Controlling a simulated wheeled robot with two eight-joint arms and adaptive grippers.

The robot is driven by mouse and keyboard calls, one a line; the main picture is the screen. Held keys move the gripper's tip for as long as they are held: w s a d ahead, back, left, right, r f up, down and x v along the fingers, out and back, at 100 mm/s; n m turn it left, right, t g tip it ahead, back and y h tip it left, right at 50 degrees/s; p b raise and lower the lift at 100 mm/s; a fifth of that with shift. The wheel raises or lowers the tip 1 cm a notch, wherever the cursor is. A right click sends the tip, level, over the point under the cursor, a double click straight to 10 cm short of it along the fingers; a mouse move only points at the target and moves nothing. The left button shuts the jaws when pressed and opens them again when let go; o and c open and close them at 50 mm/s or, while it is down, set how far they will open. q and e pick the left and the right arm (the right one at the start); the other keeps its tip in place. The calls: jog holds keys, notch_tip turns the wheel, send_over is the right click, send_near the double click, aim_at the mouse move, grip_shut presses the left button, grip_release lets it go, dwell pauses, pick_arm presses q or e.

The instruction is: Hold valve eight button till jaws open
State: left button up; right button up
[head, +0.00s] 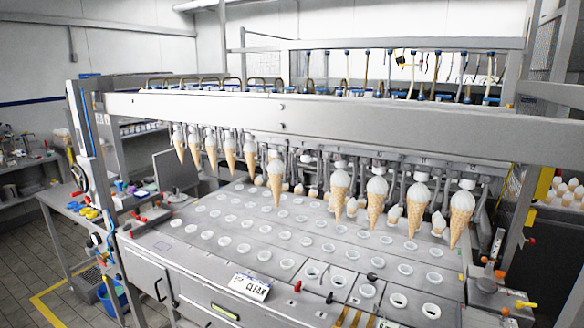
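A row of cones with white tops hangs under the long steel beam (330,122) of the machine. On the left, several cones (229,148) hang close together; on the right, larger ones such as the front right cone (461,215) hang lower in the picture. The small jaws at the cone tops are too small to tell open from shut. A row of valves with blue fittings and tubes (367,75) runs along the top behind the beam. I cannot make out numbers or tell which button is valve eight's. Neither of my grippers is in view.
Below the cones lies a steel deck (190,254) with rows of round holes. A sign (251,287), a red knob (297,286) and a black knob (329,297) are at its front. A cluttered side table (62,197) and a monitor (176,170) stand left. Floor shows at lower left.

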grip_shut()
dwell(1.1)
